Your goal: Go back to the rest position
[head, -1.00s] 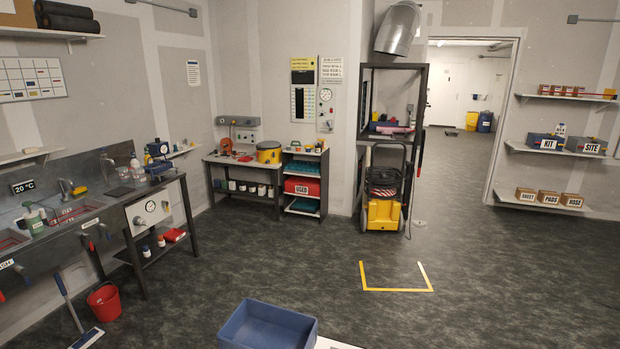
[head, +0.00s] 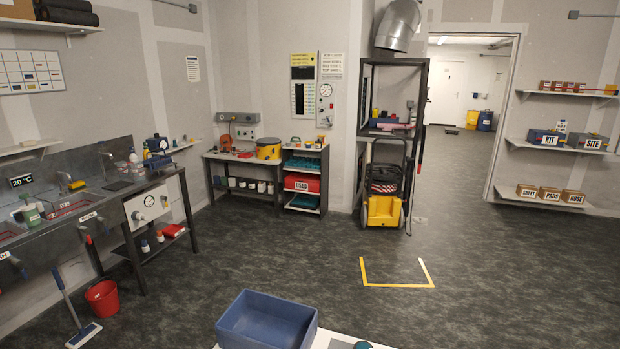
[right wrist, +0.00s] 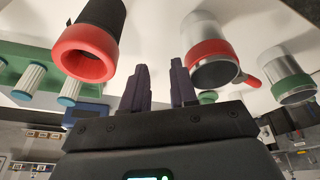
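My right gripper (right wrist: 160,85) shows in the right wrist view with its two dark fingers apart and nothing between them. A black cylinder with a red rim (right wrist: 88,50) is to the left of the fingers, and a metal cup with a red band (right wrist: 212,52) is to the right; whether the cup touches a finger I cannot tell. Neither gripper shows in the head view, and my left gripper is in no frame.
The right wrist view also shows a metal cup with a green band (right wrist: 288,76) and a green rack (right wrist: 75,82) with white ribbed cylinders, near a white surface. In the head view, a blue bin (head: 268,322) is at the bottom. The floor beyond, around a yellow floor marking (head: 397,285), is clear.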

